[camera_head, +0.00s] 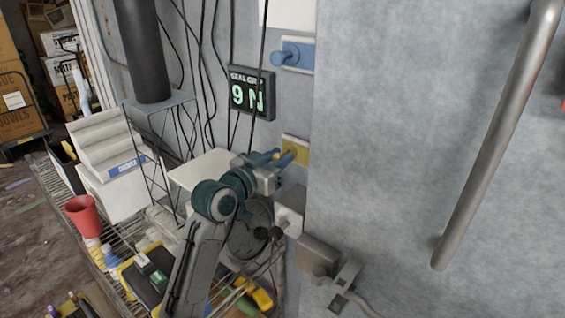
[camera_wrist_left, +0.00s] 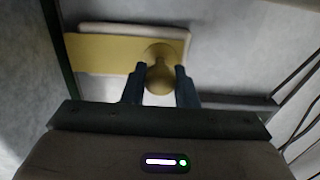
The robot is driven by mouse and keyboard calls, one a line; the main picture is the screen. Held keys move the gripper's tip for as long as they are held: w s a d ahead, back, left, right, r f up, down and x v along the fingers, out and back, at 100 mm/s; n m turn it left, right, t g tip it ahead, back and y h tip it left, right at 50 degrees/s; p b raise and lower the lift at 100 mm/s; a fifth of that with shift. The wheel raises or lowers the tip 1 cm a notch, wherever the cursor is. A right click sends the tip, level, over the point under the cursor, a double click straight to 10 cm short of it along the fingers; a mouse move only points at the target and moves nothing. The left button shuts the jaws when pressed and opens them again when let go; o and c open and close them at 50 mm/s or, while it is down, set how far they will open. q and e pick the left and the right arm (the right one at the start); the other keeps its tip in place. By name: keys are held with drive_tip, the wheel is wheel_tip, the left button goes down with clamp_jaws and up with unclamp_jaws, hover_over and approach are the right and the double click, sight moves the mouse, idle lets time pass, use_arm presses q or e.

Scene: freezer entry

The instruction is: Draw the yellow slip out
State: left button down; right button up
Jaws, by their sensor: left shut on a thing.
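The yellow slip (camera_head: 301,152) is a small flat plate on the grey wall, beside the edge of the big grey panel. In the left wrist view the slip (camera_wrist_left: 95,53) lies against a pale backing, and a round yellow knob (camera_wrist_left: 159,78) stands out from it. My left gripper (camera_head: 283,159) reaches it from the left and below. In the wrist view the two blue fingers of my left gripper (camera_wrist_left: 159,88) are shut on the yellow knob, one on each side. How deep the slip sits is hidden. My right gripper is not in view.
A blue slip with a knob (camera_head: 294,54) is higher on the wall. A lit display (camera_head: 251,93) reads "9 N". Hanging cables (camera_head: 207,75) run left of it. A long handle (camera_head: 497,135) stands out at right. A cluttered wire shelf (camera_head: 60,195) is at lower left.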

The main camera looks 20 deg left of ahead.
use_arm(q)
drive_tip(key=shift+d, duration=0.1)
drive_tip(key=c, duration=1.4)
unclamp_jaws()
drive_tip(key=shift+o, duration=1.2)
drive_tip(key=b+v, duration=0.4)
drive_tip(key=v, duration=0.6)
drive_tip(key=shift+s, duration=0.35)
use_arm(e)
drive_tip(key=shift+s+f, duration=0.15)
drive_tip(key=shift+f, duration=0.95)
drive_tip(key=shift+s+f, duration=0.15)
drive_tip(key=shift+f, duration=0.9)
